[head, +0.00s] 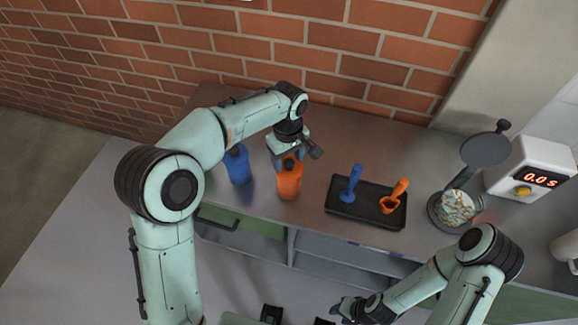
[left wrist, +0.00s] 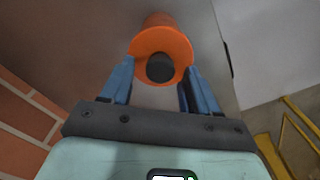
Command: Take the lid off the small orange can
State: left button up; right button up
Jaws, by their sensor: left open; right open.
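The small orange can (head: 289,182) stands upright on the counter, to the right of a blue bottle (head: 237,166). It has a dark lid, which shows in the left wrist view as a dark round lid (left wrist: 160,67) on the orange can top (left wrist: 160,42). My left gripper (head: 287,160) is above the can, pointing down at it. In the left wrist view its open blue fingers (left wrist: 155,85) lie either side of the lid; I cannot tell whether they touch it. My right gripper (head: 338,308) is low in front of the counter, its fingertips small in view.
A black tray (head: 345,211) with a blue tool (head: 351,184) and an orange tool (head: 394,197) sits right of the can. Further right are a round container with a raised dark cover (head: 486,150) and a white timer box (head: 533,168) reading 0.0 s. A brick wall (head: 300,58) stands behind.

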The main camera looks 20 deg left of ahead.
pick_arm(q)
grip_shut()
